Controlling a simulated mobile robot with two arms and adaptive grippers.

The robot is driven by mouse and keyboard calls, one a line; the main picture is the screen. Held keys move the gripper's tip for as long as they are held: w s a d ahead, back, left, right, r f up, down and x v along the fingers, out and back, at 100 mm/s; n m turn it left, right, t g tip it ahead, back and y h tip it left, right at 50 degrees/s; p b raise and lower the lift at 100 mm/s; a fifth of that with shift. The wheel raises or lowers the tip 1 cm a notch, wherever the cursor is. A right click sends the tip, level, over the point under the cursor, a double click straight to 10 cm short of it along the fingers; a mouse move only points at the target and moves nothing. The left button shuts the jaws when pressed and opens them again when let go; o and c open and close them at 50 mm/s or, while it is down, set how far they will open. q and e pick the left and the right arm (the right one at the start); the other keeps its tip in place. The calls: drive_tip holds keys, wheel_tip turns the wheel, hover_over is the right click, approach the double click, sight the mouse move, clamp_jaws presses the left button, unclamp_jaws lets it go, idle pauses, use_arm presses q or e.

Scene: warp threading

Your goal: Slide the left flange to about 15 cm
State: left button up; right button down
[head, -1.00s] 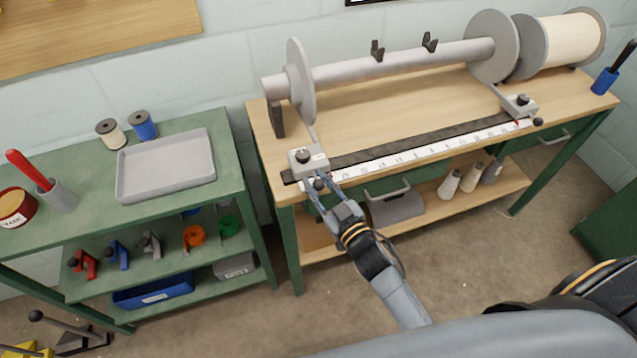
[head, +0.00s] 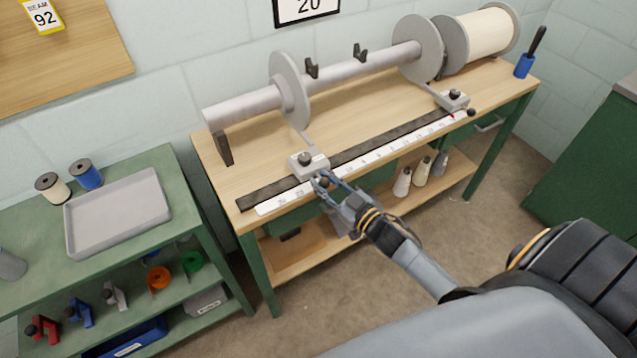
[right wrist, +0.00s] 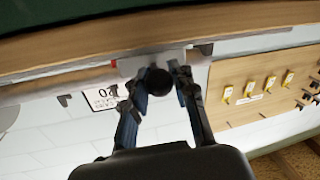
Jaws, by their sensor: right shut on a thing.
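The left flange (head: 290,88) is a grey disc on the grey beam shaft (head: 345,75). A thin arm joins it to a light grey slider block (head: 308,164) on the black rail (head: 265,192). My right gripper (head: 322,181) is shut on the slider's round black knob (right wrist: 158,81), which sits between the two fingers in the right wrist view (right wrist: 160,88). The white scale (head: 365,160) runs along the rail; its numbers are too small to read surely. The right flange (head: 418,48) stands farther right with its own slider (head: 453,100). My left gripper is not in view.
The rail lies along the front of the wooden bench (head: 222,165). Between the two sliders the rail looks clear. A green shelf unit with a grey tray (head: 118,212) stands to the left. Cones (head: 402,183) stand on the bench's lower shelf.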

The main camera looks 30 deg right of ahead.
drive_tip(key=c, duration=1.2)
unclamp_jaws()
drive_tip(key=shift+s+f, duration=0.15)
drive_tip(key=shift+o, duration=0.7)
drive_tip(key=v, duration=1.2)
